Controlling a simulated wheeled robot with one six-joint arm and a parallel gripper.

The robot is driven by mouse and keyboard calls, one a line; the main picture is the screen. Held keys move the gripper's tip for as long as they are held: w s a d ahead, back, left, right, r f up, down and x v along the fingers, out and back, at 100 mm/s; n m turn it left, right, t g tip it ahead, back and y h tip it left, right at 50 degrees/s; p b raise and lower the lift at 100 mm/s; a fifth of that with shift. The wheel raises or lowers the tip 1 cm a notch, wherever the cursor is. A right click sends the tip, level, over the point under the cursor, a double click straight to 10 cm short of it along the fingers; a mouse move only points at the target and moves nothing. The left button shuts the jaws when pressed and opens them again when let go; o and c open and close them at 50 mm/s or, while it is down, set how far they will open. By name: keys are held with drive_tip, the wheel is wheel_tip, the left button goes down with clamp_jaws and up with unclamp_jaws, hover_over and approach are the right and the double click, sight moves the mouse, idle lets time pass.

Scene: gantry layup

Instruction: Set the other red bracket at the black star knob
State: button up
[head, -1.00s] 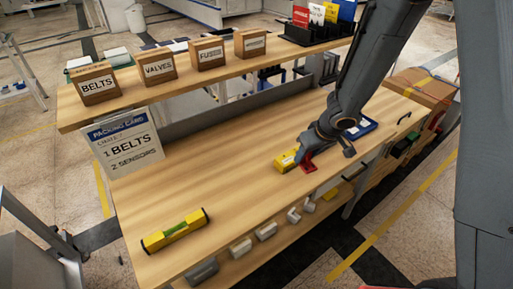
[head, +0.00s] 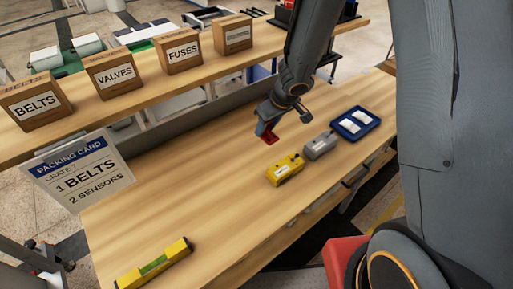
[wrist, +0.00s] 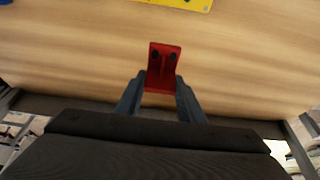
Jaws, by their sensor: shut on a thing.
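A red bracket (head: 269,137) is in my gripper (head: 264,122), held above the table to the left of a yellow block (head: 285,170). In the wrist view the bracket (wrist: 164,62) is an L-shaped piece with two dark holes, and the two fingers of my gripper (wrist: 160,88) are shut on its near part. The yellow block shows in part at the top of the wrist view (wrist: 188,3). A grey block (head: 320,147) stands behind the yellow one. I cannot make out a black star knob or a second red bracket for certain.
A blue tray (head: 371,127) with white pieces lies beyond the grey block. A yellow level (head: 153,264) lies at the table's near left. A shelf (head: 150,88) with labelled boxes and a packing card (head: 80,172) borders the back. The table's middle is clear.

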sight(267, 132)
drive_tip(key=f+b, duration=0.4)
drive_tip(key=f, duration=0.1)
drive_tip(key=shift+w+b, duration=0.35)
drive_tip(key=shift+f+b, duration=2.2)
drive_tip(key=shift+f, duration=0.3)
drive_tip(key=shift+f, duration=0.2)
drive_tip(key=o, duration=1.2)
drive_tip(key=shift+s, duration=0.1)
drive_tip(key=shift+r, duration=0.1)
